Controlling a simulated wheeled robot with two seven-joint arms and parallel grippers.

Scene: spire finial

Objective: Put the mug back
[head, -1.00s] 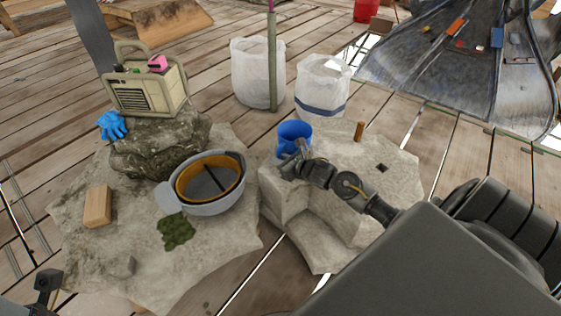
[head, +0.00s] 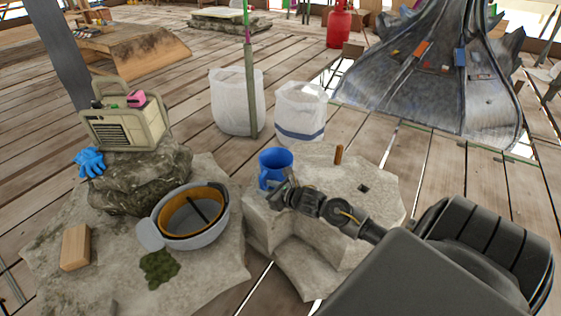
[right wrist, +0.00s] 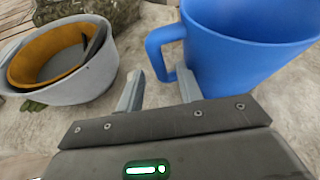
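The blue mug (head: 272,168) stands upright at the left edge of the pale stone block (head: 345,210). My right gripper (head: 284,193) is at the mug's near side. In the right wrist view the mug (right wrist: 245,65) fills the upper right, its handle (right wrist: 161,50) pointing left. The two fingers of my right gripper (right wrist: 158,85) are apart, with the handle's lower end at the gap between them. The right finger overlaps the mug wall; whether it touches I cannot tell. My left gripper is not in view.
Left of the block are a grey bucket with an orange inner rim (head: 222,222), a moss patch (head: 160,268) and a wooden block (head: 75,247). A beige radio (head: 125,120) and blue gloves (head: 90,162) sit on a rock. White bags (head: 301,110) and a pole (head: 250,90) stand behind.

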